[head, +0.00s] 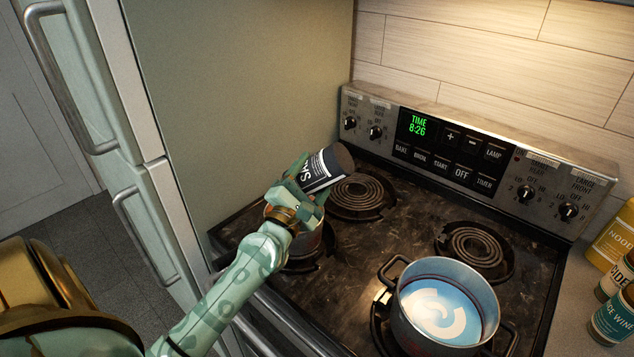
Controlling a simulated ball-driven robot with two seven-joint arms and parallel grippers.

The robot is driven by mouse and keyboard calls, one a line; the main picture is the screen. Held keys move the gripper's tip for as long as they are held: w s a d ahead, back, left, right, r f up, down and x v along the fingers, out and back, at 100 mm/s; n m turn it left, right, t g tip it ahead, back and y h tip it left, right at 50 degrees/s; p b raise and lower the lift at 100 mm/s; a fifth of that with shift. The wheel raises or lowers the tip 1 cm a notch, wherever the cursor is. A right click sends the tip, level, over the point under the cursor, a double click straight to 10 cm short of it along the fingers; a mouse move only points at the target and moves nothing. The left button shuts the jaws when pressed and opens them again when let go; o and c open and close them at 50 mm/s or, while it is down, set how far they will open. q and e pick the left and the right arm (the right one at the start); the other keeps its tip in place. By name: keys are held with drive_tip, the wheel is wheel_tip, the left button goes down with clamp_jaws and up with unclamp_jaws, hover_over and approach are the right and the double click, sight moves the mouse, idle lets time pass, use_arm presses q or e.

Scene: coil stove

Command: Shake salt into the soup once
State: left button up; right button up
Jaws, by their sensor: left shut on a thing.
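My left gripper (298,190) is shut on a dark salt canister (325,170) with white lettering. The canister is tilted, its brown end pointing up and right, and it is held over the left side of the stove. A metal pot of soup (443,309) sits on the front right burner, with blue liquid and a pale swirl inside. The gripper and canister are up and left of this pot, well apart from it. My right gripper is not in view.
The rear left coil (357,193) and rear right coil (475,246) are bare. A control panel with knobs (460,150) stands along the back. A tall refrigerator (235,90) walls the left side. Bottles (615,312) and a yellow container (614,236) stand at the right.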

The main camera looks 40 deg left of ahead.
sight(311, 159)
use_arm(q)
drive_tip(key=shift+a+r+n, duration=0.15)
drive_tip(key=shift+n, duration=0.35)
wheel_tip(311, 159, up, 5)
drive_tip(key=p, duration=0.4)
drive_tip(key=shift+f, duration=0.2)
